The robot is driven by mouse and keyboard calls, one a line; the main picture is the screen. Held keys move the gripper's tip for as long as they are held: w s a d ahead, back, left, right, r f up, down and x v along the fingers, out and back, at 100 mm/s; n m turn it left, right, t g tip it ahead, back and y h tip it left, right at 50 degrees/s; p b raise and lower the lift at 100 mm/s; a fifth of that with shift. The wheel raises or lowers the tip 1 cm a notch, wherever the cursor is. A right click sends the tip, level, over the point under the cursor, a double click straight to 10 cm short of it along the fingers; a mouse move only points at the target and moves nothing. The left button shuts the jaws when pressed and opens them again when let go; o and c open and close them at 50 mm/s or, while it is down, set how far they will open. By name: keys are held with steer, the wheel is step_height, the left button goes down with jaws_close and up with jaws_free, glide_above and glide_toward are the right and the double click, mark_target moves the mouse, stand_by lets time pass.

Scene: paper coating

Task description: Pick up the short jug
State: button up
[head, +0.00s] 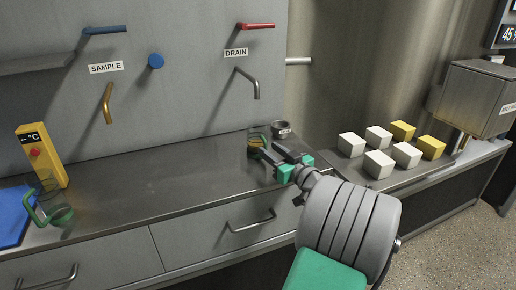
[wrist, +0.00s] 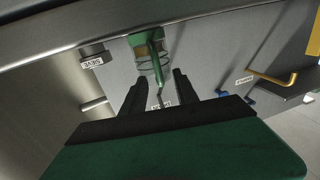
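A clear glass jug with a green handle (head: 254,141) stands near the back of the counter below the drain spout, partly hidden by my gripper. It also shows in the wrist view (wrist: 152,55), its green handle facing my gripper. My gripper (head: 268,153) is open and empty, its two dark fingers spread on either side of the handle's line. I cannot tell whether the handle is between the fingertips. A second glass jug with a green handle (head: 60,213) stands at the counter's left end; it looks low and wide. I cannot tell for certain which is the short jug.
A small grey labelled sieve cup (head: 282,130) stands close beside the jug at my gripper. The drain spout (head: 250,82) hangs above. Several white and yellow blocks (head: 378,163) lie to the right. The counter's middle (head: 165,180) is clear.

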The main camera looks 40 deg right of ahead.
mark_target(265, 146)
steer(key=w, duration=0.3)
steer(key=shift+w+d+f, duration=0.1)
steer(key=shift+w+d, duration=0.05)
steer(key=shift+w, duration=0.15)
jaws_close()
stand_by(1.1)
